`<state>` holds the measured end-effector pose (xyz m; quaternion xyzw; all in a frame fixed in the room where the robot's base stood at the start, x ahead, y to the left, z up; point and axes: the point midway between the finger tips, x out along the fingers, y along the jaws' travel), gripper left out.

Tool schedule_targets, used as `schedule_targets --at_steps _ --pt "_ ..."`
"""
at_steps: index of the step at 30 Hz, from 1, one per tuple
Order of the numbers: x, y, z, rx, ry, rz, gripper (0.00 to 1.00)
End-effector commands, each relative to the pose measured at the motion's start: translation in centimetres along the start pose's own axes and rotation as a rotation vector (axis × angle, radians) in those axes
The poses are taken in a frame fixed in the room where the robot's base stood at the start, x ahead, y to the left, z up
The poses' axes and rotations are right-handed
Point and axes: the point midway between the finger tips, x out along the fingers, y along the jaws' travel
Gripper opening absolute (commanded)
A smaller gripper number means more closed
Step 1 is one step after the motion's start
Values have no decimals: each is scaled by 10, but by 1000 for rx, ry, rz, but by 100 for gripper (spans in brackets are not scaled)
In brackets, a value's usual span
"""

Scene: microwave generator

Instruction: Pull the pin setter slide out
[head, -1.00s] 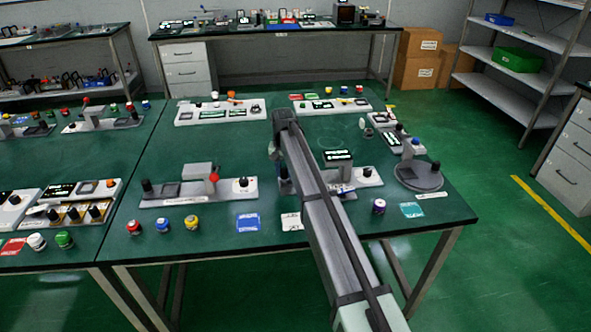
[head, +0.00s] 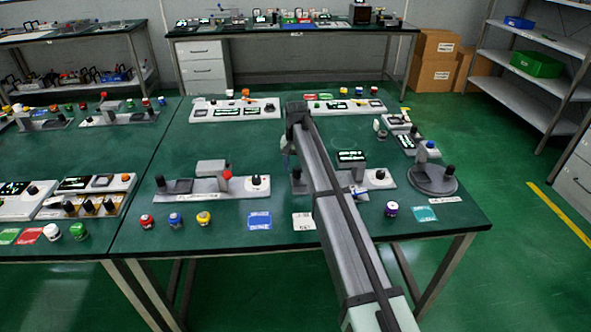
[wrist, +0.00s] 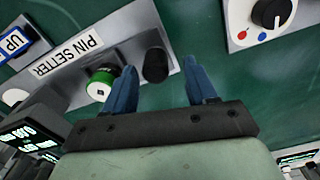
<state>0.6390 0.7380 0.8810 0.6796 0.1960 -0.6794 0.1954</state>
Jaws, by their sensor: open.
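The pin setter shows in the wrist view as a grey plate (wrist: 52,89) with a white PIN SETTER label (wrist: 70,57). It carries a green button (wrist: 103,83) and, at its end, an upright black knob (wrist: 155,65). My gripper (wrist: 161,72) is open, with its two blue fingers apart. The black knob appears between the fingers in the picture, nearer the left one; I see no grip on it, and contact cannot be told. In the head view my arm hides part of the pin setter, and the black knob (head: 297,173) shows just left of the arm.
A white panel with a black dial (wrist: 270,12) lies beside the pin setter. In the head view a grey device with a red button (head: 225,174) stands left. Loose coloured buttons and cards lie along the front edge.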

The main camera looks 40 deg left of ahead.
Motion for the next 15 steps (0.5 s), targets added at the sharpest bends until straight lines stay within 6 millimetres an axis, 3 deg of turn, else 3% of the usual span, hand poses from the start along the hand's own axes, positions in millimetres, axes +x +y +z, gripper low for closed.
schedule_targets --at_steps 6,15 --pt "-45 -1 -1 0 2 -1 57" --pt "-96 -1 -1 0 2 -2 57"
